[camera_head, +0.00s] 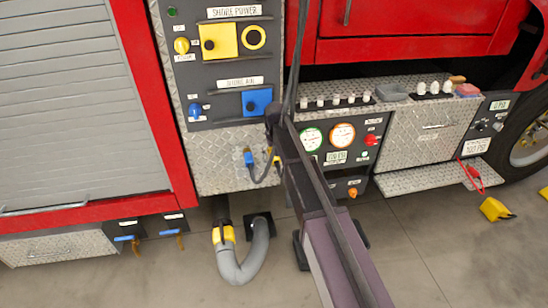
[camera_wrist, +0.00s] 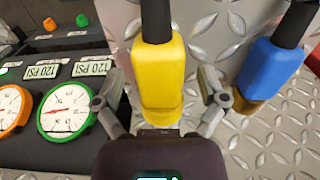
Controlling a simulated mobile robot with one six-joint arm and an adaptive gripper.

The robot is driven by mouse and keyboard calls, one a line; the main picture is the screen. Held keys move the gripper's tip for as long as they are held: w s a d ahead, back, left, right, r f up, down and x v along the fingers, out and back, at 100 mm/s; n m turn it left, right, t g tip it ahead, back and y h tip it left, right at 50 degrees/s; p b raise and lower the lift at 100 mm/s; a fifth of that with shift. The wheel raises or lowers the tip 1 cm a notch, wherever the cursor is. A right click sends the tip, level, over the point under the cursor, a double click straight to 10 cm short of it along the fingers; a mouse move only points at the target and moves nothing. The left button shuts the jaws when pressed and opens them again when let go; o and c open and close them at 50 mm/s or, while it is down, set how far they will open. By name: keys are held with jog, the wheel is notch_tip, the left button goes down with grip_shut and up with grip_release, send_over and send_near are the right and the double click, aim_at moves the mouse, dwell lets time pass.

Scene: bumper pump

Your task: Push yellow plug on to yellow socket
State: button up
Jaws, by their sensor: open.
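The yellow plug (camera_wrist: 160,75) with a black cable fills the middle of the wrist view, in front of the diamond plate. My gripper (camera_wrist: 160,92) is open, with one finger on each side of the plug and a visible gap at both sides. In the head view, a small part of the yellow plug (camera_head: 276,158) shows beside my arm, which hides most of my gripper. The yellow socket (camera_head: 225,42) is on the grey panel under the SHORE POWER label, higher and to the left of the plug. A yellow ring is at its right.
A blue plug (camera_wrist: 270,68) hangs close to the yellow plug. The blue socket (camera_head: 257,101) is below the yellow one. A yellow knob (camera_head: 181,45) is left of the yellow socket. Gauges (camera_head: 342,135) are right of my arm. A grey hose (camera_head: 243,267) hangs below.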

jog(key=c, duration=1.1)
jog(key=shift+r, duration=0.1)
jog(key=shift+r+p, duration=2.9)
jog(key=shift+p, duration=0.15)
